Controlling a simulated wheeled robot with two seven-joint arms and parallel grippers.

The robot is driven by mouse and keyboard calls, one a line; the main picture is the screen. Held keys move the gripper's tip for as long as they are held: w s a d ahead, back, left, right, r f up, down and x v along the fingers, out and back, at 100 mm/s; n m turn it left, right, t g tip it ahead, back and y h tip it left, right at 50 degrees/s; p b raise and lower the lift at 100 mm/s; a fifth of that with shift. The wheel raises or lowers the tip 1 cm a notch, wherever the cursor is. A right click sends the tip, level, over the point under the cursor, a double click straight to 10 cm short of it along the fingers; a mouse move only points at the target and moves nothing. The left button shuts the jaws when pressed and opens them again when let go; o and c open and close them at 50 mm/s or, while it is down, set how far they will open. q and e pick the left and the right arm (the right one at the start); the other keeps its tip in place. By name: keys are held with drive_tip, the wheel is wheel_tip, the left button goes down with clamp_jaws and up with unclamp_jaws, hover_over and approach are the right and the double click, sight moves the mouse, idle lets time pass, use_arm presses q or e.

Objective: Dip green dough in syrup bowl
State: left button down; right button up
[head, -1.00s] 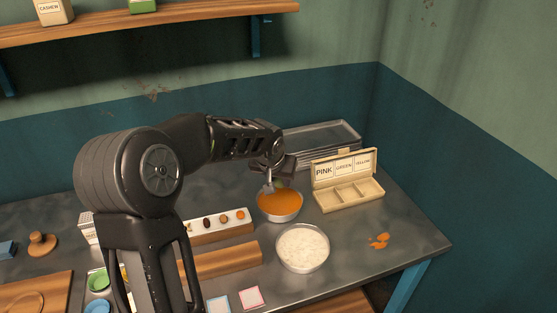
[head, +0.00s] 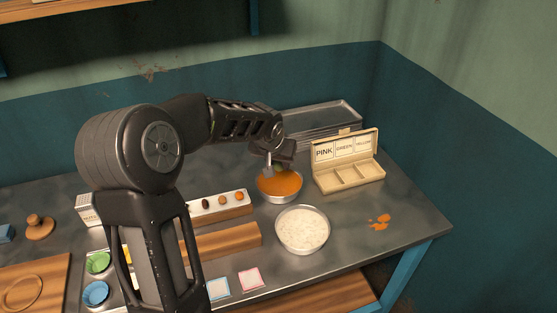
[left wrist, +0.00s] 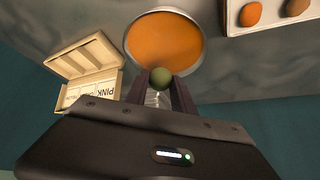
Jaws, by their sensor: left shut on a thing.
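The syrup bowl (head: 279,185) is a metal bowl of orange syrup near the back middle of the table. It also shows at the top of the left wrist view (left wrist: 166,42). My left gripper (head: 274,165) is over the bowl's back edge. In the left wrist view it is shut on the green dough (left wrist: 160,77), a small dull green ball between its fingertips. The dough overlaps the bowl's near rim in that view; I cannot tell whether it touches the syrup. In the head view the dough is mostly hidden by the gripper. My right gripper is not in view.
A bowl of white contents (head: 302,229) stands close in front of the syrup bowl. A box labelled PINK, GREEN and YELLOW (head: 348,177) stands to the right, metal trays (head: 318,119) behind. Orange splashes (head: 379,222) mark the right side. A rack with small balls (head: 222,208) lies left.

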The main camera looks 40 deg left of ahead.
use_arm(q)
wheel_tip(320, 180, down, 3)
drive_tip(key=shift+r+b, duration=0.2)
drive_tip(key=shift+b, duration=0.4)
wheel_tip(320, 180, down, 3)
drive_tip(key=b, duration=0.3)
drive_tip(key=shift+f+b, duration=1.2)
drive_tip(key=shift+f, duration=0.05)
drive_tip(key=shift+f+b, duration=0.25)
drive_tip(key=shift+b, duration=0.35)
idle(0.6)
drive_tip(key=shift+r, duration=0.15)
idle(1.2)
drive_tip(key=shift+r+p, duration=2.25)
drive_tip(key=shift+r, duration=1.4)
drive_tip(key=shift+r+p, duration=1.15)
drive_tip(key=shift+r, duration=0.85)
